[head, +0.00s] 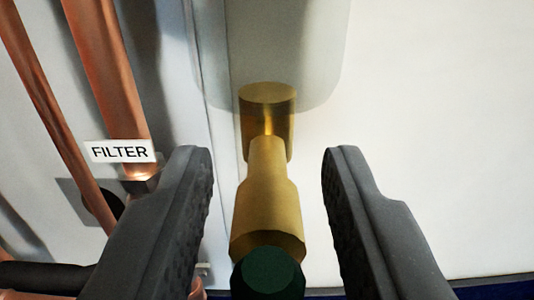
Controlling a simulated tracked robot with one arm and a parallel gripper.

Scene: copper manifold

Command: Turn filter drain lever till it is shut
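The filter drain valve stands in the middle of the head view, with a brass body (269,200) below a brass cylinder (267,105). A dark green octagonal end (268,274) shows at its lower tip; I cannot tell whether this is the lever. My gripper (268,165) is open, with one dark ridged finger on each side of the brass body. Both fingers are apart from the brass, with a gap on each side. The lever's angle cannot be made out.
Copper pipes (110,80) run down the left side, with a white FILTER label (121,151) on one. A dark bar (45,277) lies at the lower left. A translucent grey vessel (275,40) hangs above the brass. The pale wall (440,120) on the right is clear.

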